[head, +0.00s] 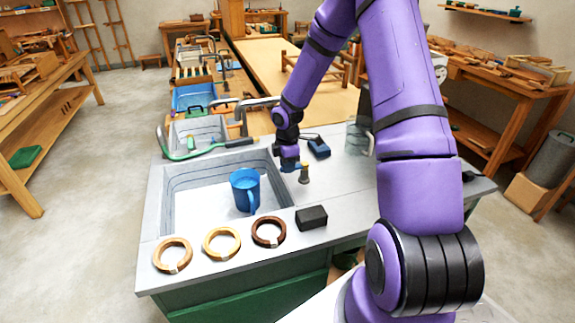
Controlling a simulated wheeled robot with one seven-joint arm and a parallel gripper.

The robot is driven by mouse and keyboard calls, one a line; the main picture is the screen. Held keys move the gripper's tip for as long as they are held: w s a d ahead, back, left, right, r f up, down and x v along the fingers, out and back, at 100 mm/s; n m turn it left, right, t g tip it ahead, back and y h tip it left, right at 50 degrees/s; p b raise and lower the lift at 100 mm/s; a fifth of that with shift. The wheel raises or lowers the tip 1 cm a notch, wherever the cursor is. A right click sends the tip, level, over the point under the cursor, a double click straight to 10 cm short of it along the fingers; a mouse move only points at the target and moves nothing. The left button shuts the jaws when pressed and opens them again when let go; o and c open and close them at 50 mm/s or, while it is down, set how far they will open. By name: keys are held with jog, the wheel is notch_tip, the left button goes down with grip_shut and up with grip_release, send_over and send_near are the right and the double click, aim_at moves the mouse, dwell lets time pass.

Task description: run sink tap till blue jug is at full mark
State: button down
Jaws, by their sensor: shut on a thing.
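The blue jug (245,190) stands upright inside the grey sink basin (180,205), with its handle towards the front right. Its full mark and any water in it cannot be made out. My gripper (289,166) points down at the basin's back right edge, to the right of and behind the jug. It is shut on a small blue thing, mostly hidden by the gripper, which I cannot identify for certain. A short brass-topped knob (304,174) stands just right of my gripper. A grey tap spout (258,103) shows behind the basin; no running water is visible.
Three rings, brown (172,255), yellow (221,241) and dark brown (268,231), lie along the front rim. A black block (311,217) is right of them. A green hose (190,156) curves behind the basin. A dark blue item (318,148) and clear jar (357,138) stand behind right.

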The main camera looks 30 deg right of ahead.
jog(key=c, duration=1)
grip_release()
jog(key=shift+o, duration=0.2)
jog(key=shift+r, duration=0.1)
notch_tip(320, 180, up, 11)
jog(key=shift+f, duration=0.2)
